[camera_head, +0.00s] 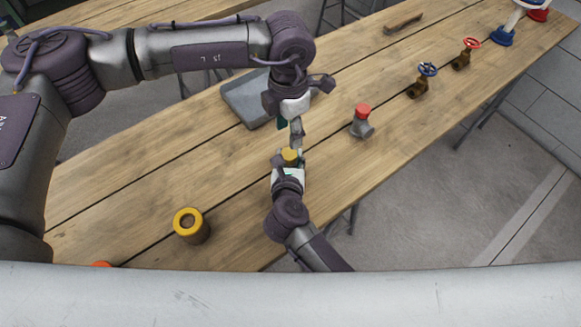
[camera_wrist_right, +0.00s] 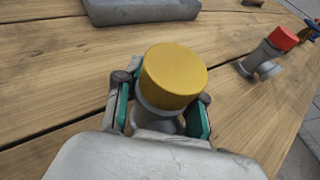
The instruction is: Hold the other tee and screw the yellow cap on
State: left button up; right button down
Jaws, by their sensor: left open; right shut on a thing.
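A grey tee (camera_wrist_right: 160,123) stands between the fingers of my right gripper (camera_wrist_right: 160,112), which is shut on it. The yellow cap (camera_wrist_right: 174,76) sits on top of the tee and hides its upper end; how far it is threaded cannot be told. In the head view the yellow cap (camera_head: 290,157) shows at my right gripper (camera_head: 288,168), which hides most of the tee. My left gripper (camera_head: 296,130) is open, pointing down just beyond the cap, apart from it as far as I can see. Another grey tee (camera_head: 362,129) with a red cap (camera_head: 362,111) stands on the table to the right.
The wooden table (camera_head: 130,190) holds a grey flat case (camera_head: 245,98) behind my left gripper. A yellow-rimmed cylinder (camera_head: 189,224) stands at the near left. Valves with blue (camera_head: 428,69) and red (camera_head: 471,43) handwheels stand at the far right. Bare wood lies between them.

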aim_at(289, 153)
pick_arm(q)
jog(key=shift+r+n, duration=0.1)
jog(key=shift+n, duration=0.5)
jog(key=shift+f, duration=4.05)
grip_shut()
jog(key=shift+m, duration=0.9)
jog(key=shift+o, duration=1.4)
grip_release()
